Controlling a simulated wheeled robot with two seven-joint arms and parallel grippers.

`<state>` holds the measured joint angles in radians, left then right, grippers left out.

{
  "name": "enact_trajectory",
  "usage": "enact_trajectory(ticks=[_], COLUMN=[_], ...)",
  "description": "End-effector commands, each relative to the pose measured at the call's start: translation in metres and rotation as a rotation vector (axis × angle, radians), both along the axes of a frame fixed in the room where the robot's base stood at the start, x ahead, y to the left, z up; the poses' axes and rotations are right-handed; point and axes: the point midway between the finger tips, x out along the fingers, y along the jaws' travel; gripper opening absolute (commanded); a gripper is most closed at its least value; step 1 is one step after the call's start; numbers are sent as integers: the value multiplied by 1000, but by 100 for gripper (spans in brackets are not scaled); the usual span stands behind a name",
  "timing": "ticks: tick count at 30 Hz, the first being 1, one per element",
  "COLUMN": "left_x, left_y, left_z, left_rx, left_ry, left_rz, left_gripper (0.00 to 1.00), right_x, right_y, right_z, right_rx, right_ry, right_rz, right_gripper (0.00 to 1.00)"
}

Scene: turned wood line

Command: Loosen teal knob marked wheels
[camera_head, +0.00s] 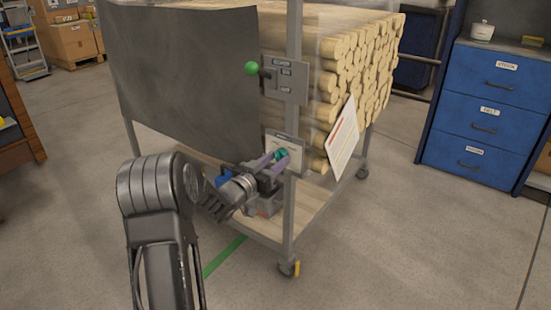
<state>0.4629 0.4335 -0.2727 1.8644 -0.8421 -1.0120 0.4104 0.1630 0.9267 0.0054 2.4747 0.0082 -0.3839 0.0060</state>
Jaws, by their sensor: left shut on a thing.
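A small teal knob (282,154) sits on a pale lower plate (297,146) fixed to the near corner of the wheeled cart. The plate's lettering is too small to read. My left gripper (278,158) reaches in from the left and is shut on the teal knob, its purple-grey fingers on either side of it. The fingers hide part of the knob and plate. My right gripper is not in view.
A green-balled lever (252,69) on an upper plate (287,80) is above my gripper. The cart holds stacked round wood (362,62) behind a dark panel (185,75). A tilted white card (343,138) hangs right of the knob. Blue drawers (485,110) stand at right.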

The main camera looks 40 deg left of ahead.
Motion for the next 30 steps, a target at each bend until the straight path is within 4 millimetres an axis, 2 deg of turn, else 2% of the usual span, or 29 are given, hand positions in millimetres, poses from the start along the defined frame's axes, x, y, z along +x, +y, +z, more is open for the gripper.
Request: enact_trajectory(ticks=[6, 15, 30], left_x=[-1, -1, -1], left_y=[0, 0, -1], left_z=[0, -1, -2], left_rx=[-203, -415, -509], left_ry=[0, -5, -7], left_rz=[2, 1, 1], left_gripper=[0, 0, 0], right_x=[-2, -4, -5], right_y=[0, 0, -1], right_z=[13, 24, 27], right_rx=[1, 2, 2], right_ry=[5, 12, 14], right_rz=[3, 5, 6], right_gripper=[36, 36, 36])
